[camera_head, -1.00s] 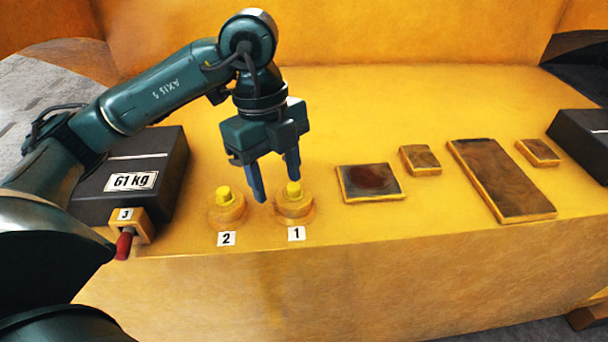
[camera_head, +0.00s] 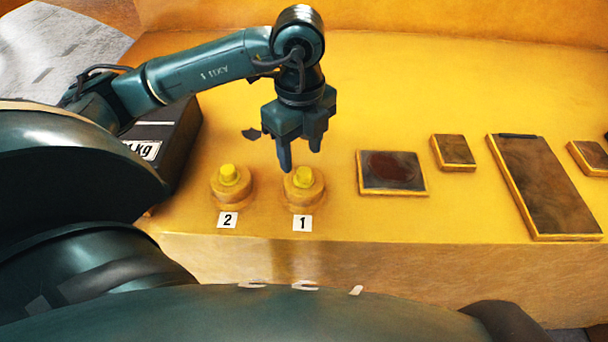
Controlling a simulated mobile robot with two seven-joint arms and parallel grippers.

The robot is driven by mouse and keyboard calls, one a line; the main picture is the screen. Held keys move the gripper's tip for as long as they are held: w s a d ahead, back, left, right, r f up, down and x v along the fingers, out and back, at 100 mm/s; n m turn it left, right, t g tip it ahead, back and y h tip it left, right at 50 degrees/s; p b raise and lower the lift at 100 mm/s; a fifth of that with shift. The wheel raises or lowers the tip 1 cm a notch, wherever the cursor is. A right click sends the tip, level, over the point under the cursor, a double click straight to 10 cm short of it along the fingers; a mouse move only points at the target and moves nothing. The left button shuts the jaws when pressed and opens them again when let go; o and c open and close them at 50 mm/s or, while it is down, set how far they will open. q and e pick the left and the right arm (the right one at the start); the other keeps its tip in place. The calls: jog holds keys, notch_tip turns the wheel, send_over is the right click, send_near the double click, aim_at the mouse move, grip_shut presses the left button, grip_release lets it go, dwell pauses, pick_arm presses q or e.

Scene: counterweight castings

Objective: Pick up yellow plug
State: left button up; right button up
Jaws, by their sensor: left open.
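Two yellow plugs stand upright in round yellow bosses on the yellow casting's top. One plug (camera_head: 304,177) is in the boss (camera_head: 304,197) behind label 1. The other plug (camera_head: 229,174) is in the boss (camera_head: 231,190) behind label 2. My left gripper (camera_head: 300,158) is open and empty, pointing down. Its fingertips are just behind and above plug 1 in the picture, and I cannot tell the exact gap. My right gripper is not in view.
A dark 61 kg block (camera_head: 172,140) sits at the left, partly hidden by my arm. Right of the plugs are a square dark plate (camera_head: 410,180), a small plate (camera_head: 454,150) and a long plate (camera_head: 545,185). The casting behind the gripper is mostly clear.

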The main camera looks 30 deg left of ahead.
aim_at(304, 172)
pick_arm(q)
jog(key=f, duration=0.3)
jog(key=f+p, duration=0.1)
jog(key=f, duration=0.1)
jog(key=shift+w+d+f, duration=0.1)
jog(key=shift+d, duration=0.15)
jog(key=c, duration=0.8)
notch_tip(304, 172, up, 10)
jog(key=shift+r+b, duration=0.1)
jog(key=shift+b, duration=0.3)
